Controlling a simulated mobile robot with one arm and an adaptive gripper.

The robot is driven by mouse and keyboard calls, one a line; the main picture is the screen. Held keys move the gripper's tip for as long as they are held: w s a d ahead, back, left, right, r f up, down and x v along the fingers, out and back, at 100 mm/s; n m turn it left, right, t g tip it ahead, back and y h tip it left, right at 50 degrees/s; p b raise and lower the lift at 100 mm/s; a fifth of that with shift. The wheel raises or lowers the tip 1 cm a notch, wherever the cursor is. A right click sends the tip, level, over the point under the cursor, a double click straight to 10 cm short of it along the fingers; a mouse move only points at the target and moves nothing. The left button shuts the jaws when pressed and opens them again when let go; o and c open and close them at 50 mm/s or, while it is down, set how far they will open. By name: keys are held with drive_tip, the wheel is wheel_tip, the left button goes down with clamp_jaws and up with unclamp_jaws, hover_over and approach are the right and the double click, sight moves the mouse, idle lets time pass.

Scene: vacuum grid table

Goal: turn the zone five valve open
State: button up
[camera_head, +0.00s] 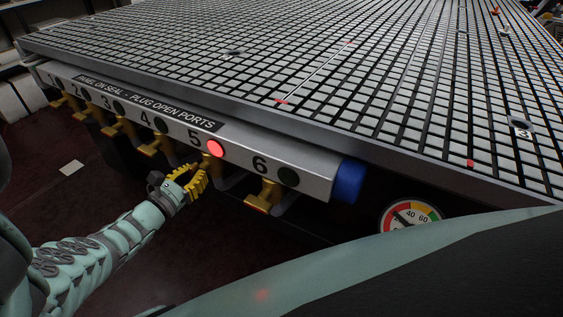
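The zone five valve (211,162) is a brass-coloured fitting under the table's front rail, below the number 5 and a lit red lamp (216,148). My gripper (200,174), with yellow fingers, is at this valve from the lower left. Its fingertips overlap the lower part of the valve in the picture, and they hide most of its handle. I cannot tell whether they touch it or are closed on it.
Similar brass valves stand along the rail (320,170), with zone four (155,145) to the left and zone six (264,197) to the right, near my gripper. A blue cap (348,180) ends the rail. A gauge (409,215) is farther right. The gridded table (300,60) lies above.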

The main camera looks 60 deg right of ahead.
drive_tip(key=o, duration=0.5)
drive_tip(key=a, duration=1.2)
drive_tip(key=shift+s, duration=0.45)
